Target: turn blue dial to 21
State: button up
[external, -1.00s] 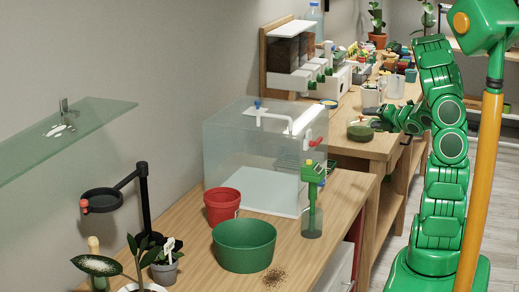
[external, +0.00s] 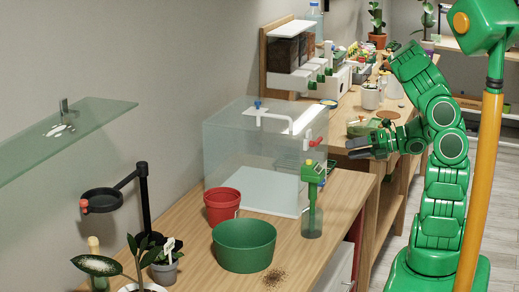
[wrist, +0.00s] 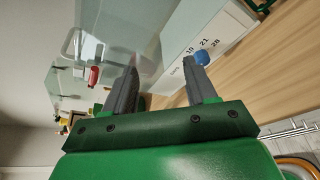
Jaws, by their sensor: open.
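The blue dial (wrist: 202,57) shows in the wrist view on the face of a white box (wrist: 230,22). The numbers 10, 21 and 28 are printed around it, with 21 in the middle. Its pointer is too small to read. My gripper (wrist: 160,67) is open and empty, with its two grey fingers apart. The right finger's tip appears right beside the dial and partly overlaps it in the picture; contact cannot be told.
The clear tank (external: 235,140) with a red-handled tap stands left of my gripper. A red pot (external: 222,206), a green pot (external: 244,247) and a green-topped device (external: 313,195) stand on the near bench. Wood surface is bare beside the white box in the wrist view.

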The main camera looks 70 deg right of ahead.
send_near(324, 182)
jog(key=shift+d+f, duration=0.1)
jog(key=shift+f, duration=0.05)
jog(key=shift+x, duration=3.95)
jog(key=shift+d, duration=0.1)
grip_shut()
jog(key=shift+d+f+m+t+y, duration=0.1)
jog(key=shift+m+t+y, duration=0.2)
jog(key=shift+m, duration=0.6)
jog(key=shift+f+m+t+y, duration=0.15)
jog(key=shift+m+y, duration=0.25)
jog(key=shift+m, duration=0.5)
grip_release()
jog(key=shift+r, duration=0.1)
jog(key=shift+v, duration=3.85)
